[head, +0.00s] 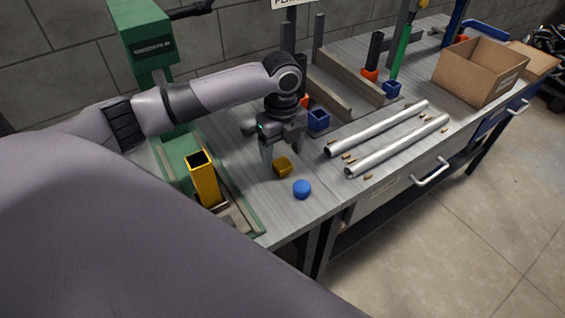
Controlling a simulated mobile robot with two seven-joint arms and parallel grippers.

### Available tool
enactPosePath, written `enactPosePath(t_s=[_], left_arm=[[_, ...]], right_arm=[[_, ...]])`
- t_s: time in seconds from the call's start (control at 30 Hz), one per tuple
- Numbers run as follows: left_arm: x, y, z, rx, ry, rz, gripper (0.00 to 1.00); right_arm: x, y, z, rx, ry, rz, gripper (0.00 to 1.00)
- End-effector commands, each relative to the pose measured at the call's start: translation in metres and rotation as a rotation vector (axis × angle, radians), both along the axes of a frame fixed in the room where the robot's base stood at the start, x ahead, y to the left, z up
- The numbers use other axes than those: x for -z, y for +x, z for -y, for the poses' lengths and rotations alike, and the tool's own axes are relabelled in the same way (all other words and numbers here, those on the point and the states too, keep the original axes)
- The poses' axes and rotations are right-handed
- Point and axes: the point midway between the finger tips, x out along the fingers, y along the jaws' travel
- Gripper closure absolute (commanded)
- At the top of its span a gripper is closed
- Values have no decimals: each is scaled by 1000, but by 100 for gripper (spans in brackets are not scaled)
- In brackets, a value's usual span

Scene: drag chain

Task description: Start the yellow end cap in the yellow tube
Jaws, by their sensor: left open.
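The yellow tube (204,183) is a square, open-topped tube standing upright at the left, by the green machine. The yellow end cap (282,166) is a small yellow block on the grey bench, to the right of the tube and apart from it. My left gripper (283,158) points down over the cap, with its fingers open around or just above it. I cannot tell whether the fingers touch the cap. My right gripper is not in view.
A blue round piece (302,189) lies close to the cap. A blue square part (318,121) stands behind the gripper. Two metal tubes (400,145) lie to the right among small brass pieces. A cardboard box (480,72) stands farther right. The green machine (148,42) rises at the left.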

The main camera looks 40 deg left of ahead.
Motion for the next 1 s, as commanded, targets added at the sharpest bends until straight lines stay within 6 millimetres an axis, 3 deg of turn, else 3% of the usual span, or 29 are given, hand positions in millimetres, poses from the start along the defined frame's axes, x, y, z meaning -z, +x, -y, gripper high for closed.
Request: enactPosePath(t_s=[0.3, 0.63, 0.67, 0.8, 1.0], left_arm=[[45, 5, -3, 1, 1, -3, 28], [53, 6, -4, 1, 1, 1, 28], [53, 6, -4, 1, 1, 1, 34], [53, 6, -4, 1, 1, 1, 80], [53, 6, -4, 1, 1, 1, 82]], right_arm=[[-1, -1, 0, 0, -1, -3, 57], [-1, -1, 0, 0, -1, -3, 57], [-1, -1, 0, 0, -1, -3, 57], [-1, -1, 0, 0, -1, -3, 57], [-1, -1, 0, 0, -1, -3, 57]])
